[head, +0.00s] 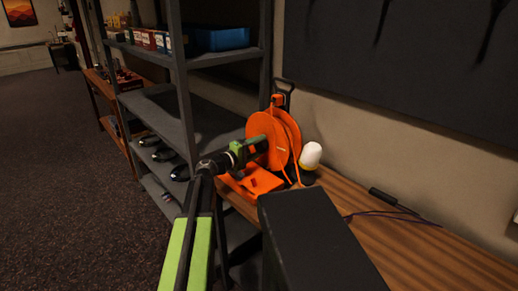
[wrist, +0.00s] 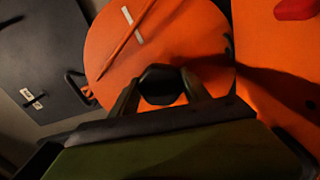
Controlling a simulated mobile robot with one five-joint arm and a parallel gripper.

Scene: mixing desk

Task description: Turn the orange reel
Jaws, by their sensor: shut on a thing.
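The orange reel (head: 291,128) stands upright on its orange base (head: 262,183) at the left end of the wooden desk. My gripper (head: 264,145) reaches it from the left, against the face of its disc. In the wrist view the orange disc (wrist: 105,55) fills the upper middle. A dark round knob (wrist: 160,84) in front of the disc sits between the two fingers of my gripper (wrist: 160,92), which are shut on it. The head view hides the knob behind my gripper.
A white rounded thing (head: 311,155) stands just right of the reel. A large black box (head: 316,245) is in front of it. A grey shelf rack (head: 185,120) stands to the left. A black bar (head: 392,202) and a thin cable lie on the desk to the right.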

